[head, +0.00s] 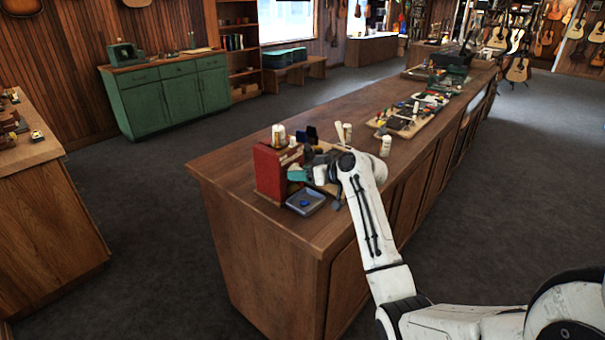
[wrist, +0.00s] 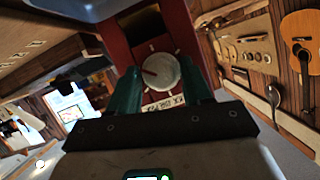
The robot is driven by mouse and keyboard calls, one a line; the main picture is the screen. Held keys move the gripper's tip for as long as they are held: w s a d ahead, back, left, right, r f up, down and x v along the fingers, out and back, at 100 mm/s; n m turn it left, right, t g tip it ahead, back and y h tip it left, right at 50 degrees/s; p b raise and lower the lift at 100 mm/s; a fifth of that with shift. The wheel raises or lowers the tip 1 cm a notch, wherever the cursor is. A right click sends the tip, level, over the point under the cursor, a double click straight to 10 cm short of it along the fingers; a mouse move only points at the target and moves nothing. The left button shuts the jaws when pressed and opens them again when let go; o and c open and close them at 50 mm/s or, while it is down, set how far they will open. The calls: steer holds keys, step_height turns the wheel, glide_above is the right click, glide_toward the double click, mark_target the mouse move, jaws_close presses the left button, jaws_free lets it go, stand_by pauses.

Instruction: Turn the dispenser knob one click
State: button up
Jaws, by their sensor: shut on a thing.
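The red dispenser (head: 270,172) stands on the near end of the long wooden counter. In the wrist view its red front (wrist: 152,22) carries a round pale knob (wrist: 160,72) with a red pointer line and small white marks around it. The pointer line slants to the upper left in that view. My gripper (wrist: 160,83) has its two teal fingers on either side of the knob, shut on it. In the head view my gripper (head: 298,175) is at the dispenser's front, and the knob is hidden there.
A small grey tray (head: 317,198) with a blue piece in it sits below my gripper, at the dispenser's foot. White bottles (head: 386,146) and a board of small parts (head: 405,128) stand farther along the counter (head: 228,172). The grey floor left of the counter is clear.

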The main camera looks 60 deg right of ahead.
steer(key=m+t+y, duration=0.1)
steer(key=m+y, duration=0.1)
steer(key=m, duration=0.1)
steer(key=m+t+y, duration=0.1)
steer(key=m, duration=0.2)
steer(key=shift+d+f+y, duration=0.15)
steer(key=shift+d+y, duration=0.05)
steer(key=shift+y, duration=0.2)
steer(key=shift+m, duration=0.4)
steer(key=o, duration=0.8)
steer(key=shift+c, duration=0.2)
steer(key=b+v, duration=0.2)
steer(key=v, duration=0.9)
steer(key=shift+f, duration=0.2)
